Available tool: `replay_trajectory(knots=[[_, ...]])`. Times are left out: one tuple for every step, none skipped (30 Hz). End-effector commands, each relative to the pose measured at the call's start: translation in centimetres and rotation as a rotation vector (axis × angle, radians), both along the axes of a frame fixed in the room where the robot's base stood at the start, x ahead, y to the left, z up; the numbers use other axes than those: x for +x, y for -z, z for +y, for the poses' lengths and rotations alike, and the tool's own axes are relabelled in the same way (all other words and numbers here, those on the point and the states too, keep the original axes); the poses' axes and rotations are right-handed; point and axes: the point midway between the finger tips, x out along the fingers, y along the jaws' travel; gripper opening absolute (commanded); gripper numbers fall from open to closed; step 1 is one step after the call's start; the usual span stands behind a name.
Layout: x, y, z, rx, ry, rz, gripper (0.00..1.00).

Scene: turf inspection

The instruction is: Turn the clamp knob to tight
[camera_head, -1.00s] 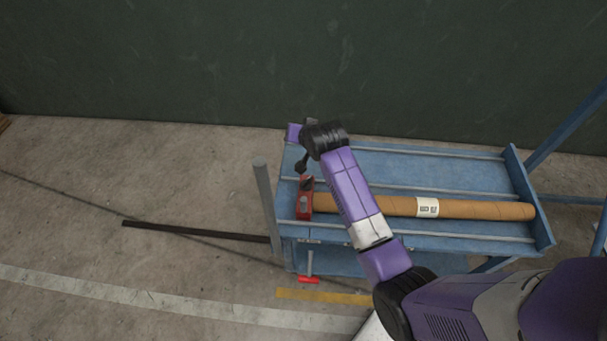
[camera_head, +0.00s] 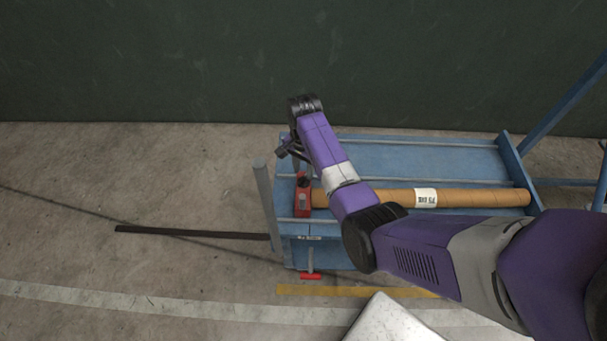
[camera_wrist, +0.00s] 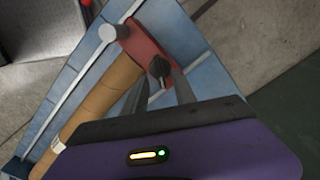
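A red clamp block (camera_head: 303,206) sits at the left end of a brown cardboard tube on the blue table. A dark knob (camera_head: 304,182) stands on the block; it also shows in the wrist view (camera_wrist: 159,69). My gripper (camera_head: 287,153) is above the table's left end, just beyond the clamp in the head view. In the wrist view, my gripper's two fingers (camera_wrist: 161,86) are apart, with the knob showing in line with the gap between them. I cannot tell whether they touch it. The gap looks empty otherwise.
The tube (camera_head: 460,198) with a white label lies along the blue table (camera_head: 440,158). A grey post (camera_head: 264,195) stands at the table's left edge. A red T-handle (camera_head: 310,276) hangs below the front edge. A dark green wall (camera_head: 150,60) is behind.

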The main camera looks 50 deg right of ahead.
Motion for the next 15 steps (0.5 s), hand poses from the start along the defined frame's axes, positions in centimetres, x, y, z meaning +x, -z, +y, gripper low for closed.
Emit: replay_trajectory(knots=[[-0.1,0.8,0.0,0.002,0.0,0.002,0.33],[-0.1,1.2,0.0,0.001,0.0,0.002,0.33],[-0.1,1.7,0.0,0.001,0.0,0.002,0.33],[0.0,2.0,0.0,0.001,0.0,0.001,0.33],[-0.1,2.3,0.0,0.001,0.0,0.001,0.33],[0.0,2.6,0.0,0.001,0.0,0.001,0.33],[0.0,2.8,0.0,0.0,0.0,0.0,0.33],[0.0,3.0,0.0,0.0,0.0,0.0,0.33],[0.0,3.1,0.0,0.0,0.0,0.0,0.33],[0.0,3.2,0.0,0.0,0.0,0.0,0.33],[0.0,3.2,0.0,0.0,0.0,0.0,0.33],[0.0,3.3,0.0,0.0,0.0,0.0,0.33],[0.0,3.3,0.0,0.0,0.0,-0.001,0.33],[0.0,3.3,0.0,0.0,-0.001,-0.001,0.33],[0.0,3.3,0.0,-0.001,-0.001,-0.001,0.33]])
